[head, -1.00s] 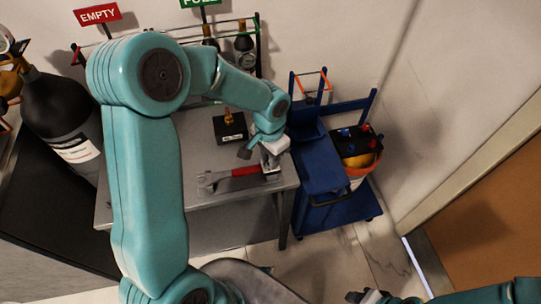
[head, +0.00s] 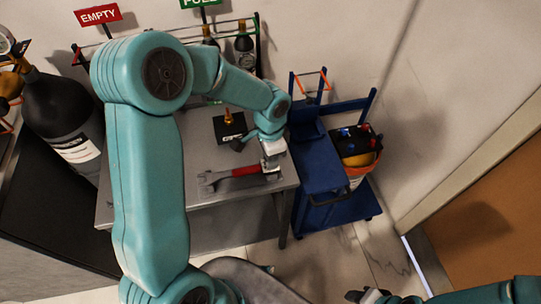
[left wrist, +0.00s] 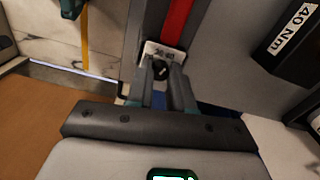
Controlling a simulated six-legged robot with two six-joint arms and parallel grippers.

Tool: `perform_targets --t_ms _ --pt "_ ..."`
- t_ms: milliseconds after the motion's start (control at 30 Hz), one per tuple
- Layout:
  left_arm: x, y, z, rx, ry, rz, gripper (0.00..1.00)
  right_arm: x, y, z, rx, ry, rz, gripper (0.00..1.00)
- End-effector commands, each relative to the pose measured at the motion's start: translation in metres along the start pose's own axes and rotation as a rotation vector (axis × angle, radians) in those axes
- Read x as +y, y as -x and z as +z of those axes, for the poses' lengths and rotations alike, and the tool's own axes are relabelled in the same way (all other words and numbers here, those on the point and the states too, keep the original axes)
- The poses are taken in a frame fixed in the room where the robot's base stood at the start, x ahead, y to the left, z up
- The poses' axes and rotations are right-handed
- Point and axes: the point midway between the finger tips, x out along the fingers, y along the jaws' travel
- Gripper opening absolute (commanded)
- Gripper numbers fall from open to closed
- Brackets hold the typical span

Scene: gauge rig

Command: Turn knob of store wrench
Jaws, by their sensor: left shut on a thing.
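The wrench (head: 235,177), with a red grip and grey open head, lies on the grey table (head: 205,236). Its head points left and its knob end right. My left gripper (head: 270,168) reaches down over that right end. In the left wrist view, the left gripper's fingers (left wrist: 168,90) are shut on a dark round knob (left wrist: 160,68), beside a small white scale plate (left wrist: 163,52) whose marks I cannot read. The red grip (left wrist: 176,22) runs away from it. My right gripper (head: 366,296) is at the bottom edge of the head view; its jaws are unclear.
A blue cart (head: 325,175) stands right of the table. A black cylinder (head: 62,118) stands left, and bottles stand behind.

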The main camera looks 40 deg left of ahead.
Motion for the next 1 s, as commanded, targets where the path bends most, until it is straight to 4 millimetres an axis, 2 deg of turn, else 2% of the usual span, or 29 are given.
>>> perform_targets --t_ms 133,167,200,233,500,633,767,1000 --pt "0.000 0.000 0.000 0.000 0.001 0.000 0.00 0.000 0.000 0.000 0.000 0.000 0.000 0.43" --pt "0.000 0.000 0.000 0.000 0.001 0.000 0.28 0.000 0.000 0.000 0.000 0.000 0.000 0.43" --pt "0.000 0.000 0.000 0.000 0.001 0.000 0.41 0.000 0.000 0.000 0.000 0.000 0.000 0.43" --pt "0.000 0.000 0.000 0.000 0.001 0.000 0.47 0.000 0.000 0.000 0.000 0.000 0.000 0.43" --pt "0.000 0.000 0.000 0.000 0.002 0.000 0.47 0.000 0.000 0.000 0.000 0.000 0.000 0.43" --pt "-0.001 0.010 -0.001 0.003 0.003 -0.003 0.47 0.000 0.001 0.000 0.000 0.000 0.000 0.43" --pt "-0.001 0.036 -0.001 0.006 0.002 -0.004 0.47 -0.001 0.002 0.000 0.000 0.000 0.000 0.43" --pt "-0.001 0.101 -0.001 0.006 0.003 -0.004 0.47 -0.002 0.005 0.000 0.000 0.000 0.000 0.43"
